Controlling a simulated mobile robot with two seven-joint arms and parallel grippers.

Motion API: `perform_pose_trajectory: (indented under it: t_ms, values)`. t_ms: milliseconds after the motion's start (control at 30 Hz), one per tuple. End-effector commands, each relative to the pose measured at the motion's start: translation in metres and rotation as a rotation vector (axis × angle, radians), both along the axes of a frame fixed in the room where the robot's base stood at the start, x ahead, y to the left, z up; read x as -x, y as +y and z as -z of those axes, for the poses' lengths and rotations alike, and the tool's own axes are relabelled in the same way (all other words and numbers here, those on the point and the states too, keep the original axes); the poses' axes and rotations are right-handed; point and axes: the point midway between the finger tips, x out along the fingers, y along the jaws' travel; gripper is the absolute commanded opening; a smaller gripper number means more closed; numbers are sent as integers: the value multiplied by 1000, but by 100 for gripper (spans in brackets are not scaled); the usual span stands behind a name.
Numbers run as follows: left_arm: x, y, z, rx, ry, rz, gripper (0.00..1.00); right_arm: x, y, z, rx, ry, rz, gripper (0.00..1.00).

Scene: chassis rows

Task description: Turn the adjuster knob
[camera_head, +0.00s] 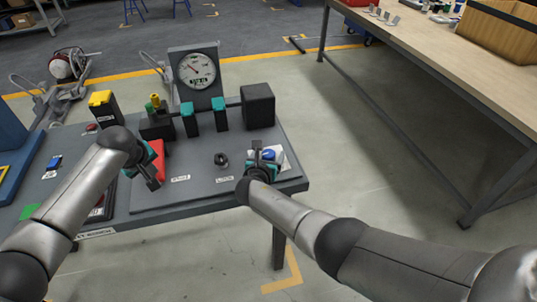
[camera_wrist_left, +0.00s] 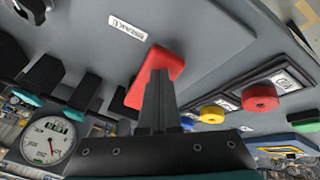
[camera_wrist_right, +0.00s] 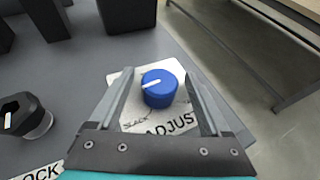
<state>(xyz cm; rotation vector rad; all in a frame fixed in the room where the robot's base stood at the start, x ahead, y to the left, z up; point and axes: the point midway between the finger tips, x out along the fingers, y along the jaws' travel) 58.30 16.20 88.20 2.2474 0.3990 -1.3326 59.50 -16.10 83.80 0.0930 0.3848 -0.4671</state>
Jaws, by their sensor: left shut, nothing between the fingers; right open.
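The adjuster knob (camera_wrist_right: 158,88) is a blue round knob with a white pointer line, set on a white label plate (camera_wrist_right: 135,124) reading "ADJUST" and "SLACK". In the head view the blue knob (camera_head: 268,155) is at the panel's right end. My right gripper (camera_wrist_right: 158,92) is open, with its fingers on either side of the knob; I cannot tell whether they touch it. In the head view my right gripper (camera_head: 262,160) partly hides the plate. My left gripper (camera_wrist_left: 158,85) is shut and empty, in front of the red lever (camera_wrist_left: 152,72); contact is unclear.
A black lock knob (camera_head: 221,159) stands left of the adjuster. A dial gauge (camera_head: 197,70), teal-tipped black blocks (camera_head: 220,115) and a black box (camera_head: 258,106) rise behind. Red and yellow buttons (camera_wrist_left: 260,97) show in the left wrist view. A wooden table (camera_head: 440,50) stands at right.

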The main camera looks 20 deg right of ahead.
Motion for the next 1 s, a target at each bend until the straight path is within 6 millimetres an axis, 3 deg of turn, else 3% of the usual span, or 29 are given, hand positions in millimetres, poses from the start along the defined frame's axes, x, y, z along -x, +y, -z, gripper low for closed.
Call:
perform_pose_trajectory:
  t_ms: [67,167,800,1000]
  values:
    - [1,0,2,-1,4,0,0,0,0,0,0,0,0,81]
    - [1,0,2,-1,4,0,0,0,0,0,0,0,0,71]
    - [1,0,2,-1,4,0,0,0,0,0,0,0,1,0]
    - [1,0,2,-1,4,0,0,0,0,0,0,1,12,0]
